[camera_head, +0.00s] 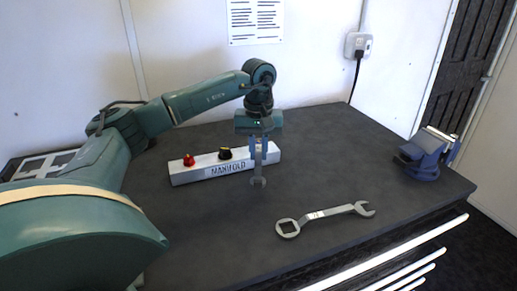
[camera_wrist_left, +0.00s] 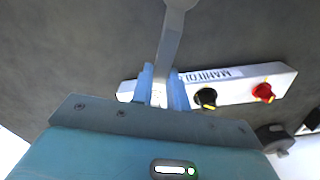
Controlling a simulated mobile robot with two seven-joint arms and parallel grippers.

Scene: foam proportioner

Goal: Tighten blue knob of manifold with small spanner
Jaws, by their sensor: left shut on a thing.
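The white manifold (camera_head: 205,172) lies on the dark table, with a red knob (camera_head: 189,160) and a black knob (camera_head: 225,153) in view. It also shows in the wrist view (camera_wrist_left: 237,89). The blue knob cannot be made out; my gripper covers that end of the manifold. My left gripper (camera_head: 258,155) points down at the manifold's right end. Its blue fingers are shut on the small spanner (camera_head: 258,181), whose open jaw end hangs below them. In the wrist view the spanner (camera_wrist_left: 170,45) runs up from between the fingers. Whether it touches anything is unclear.
A larger spanner (camera_head: 325,215) lies on the table (camera_head: 215,235), in front and to the right. A blue vise (camera_head: 425,155) stands at the right edge. A wall socket (camera_head: 358,45) with a black cable is behind. The table between manifold and vise is clear.

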